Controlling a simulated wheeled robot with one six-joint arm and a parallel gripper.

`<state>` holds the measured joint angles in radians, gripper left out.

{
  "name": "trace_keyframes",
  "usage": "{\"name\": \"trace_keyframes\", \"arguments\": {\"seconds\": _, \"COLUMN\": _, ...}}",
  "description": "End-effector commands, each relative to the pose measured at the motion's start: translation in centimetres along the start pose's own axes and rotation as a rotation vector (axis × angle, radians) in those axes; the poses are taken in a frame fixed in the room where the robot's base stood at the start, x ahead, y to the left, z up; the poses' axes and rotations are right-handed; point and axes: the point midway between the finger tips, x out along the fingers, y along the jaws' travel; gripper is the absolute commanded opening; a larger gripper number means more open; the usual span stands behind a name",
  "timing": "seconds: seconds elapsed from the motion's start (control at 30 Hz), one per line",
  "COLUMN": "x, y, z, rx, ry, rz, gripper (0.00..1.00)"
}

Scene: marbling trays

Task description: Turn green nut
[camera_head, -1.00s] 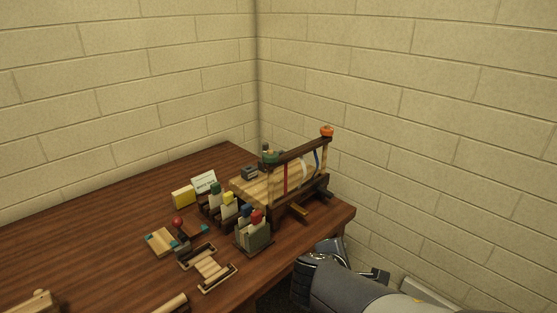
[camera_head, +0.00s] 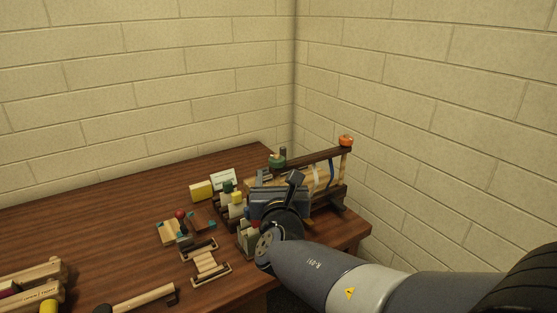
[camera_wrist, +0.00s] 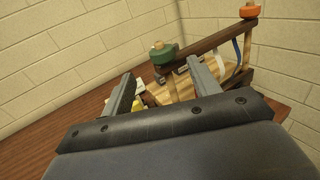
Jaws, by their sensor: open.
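The green nut (camera_head: 277,161) sits on top of the left end of the wooden press's dark top bar (camera_head: 318,157). In the wrist view the green nut (camera_wrist: 163,53) shows above and beyond the gap between my fingers, with a wooden peg end at its top. My gripper (camera_wrist: 160,85) is open and empty, its two fingers apart, and the nut is not between them. In the head view my gripper (camera_head: 292,182) is in front of the press and hides part of it. An orange nut (camera_head: 346,141) sits at the bar's right end; it also shows in the wrist view (camera_wrist: 250,10).
The press stands near the table's right edge, close to the walls. A yellow block (camera_head: 201,190), a white card (camera_head: 223,179) and bottles in holders stand left of it. Small wooden frames (camera_head: 206,264) lie in front. The back left of the brown table (camera_head: 90,215) is clear.

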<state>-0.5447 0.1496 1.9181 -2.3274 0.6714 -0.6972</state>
Motion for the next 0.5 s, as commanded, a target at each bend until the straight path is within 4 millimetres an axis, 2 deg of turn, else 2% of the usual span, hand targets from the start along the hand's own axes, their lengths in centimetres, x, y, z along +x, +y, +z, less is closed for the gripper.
{"name": "trace_keyframes", "arguments": {"seconds": 0.3, "x": 5.6, "y": -0.1, "z": 0.0, "rx": 0.002, "ry": 0.004, "rz": -0.003, "gripper": 0.58}}
{"name": "trace_keyframes", "arguments": {"seconds": 0.5, "x": 8.1, "y": -0.1, "z": 0.0, "rx": 0.003, "ry": 0.003, "rz": -0.002, "gripper": 0.58}}
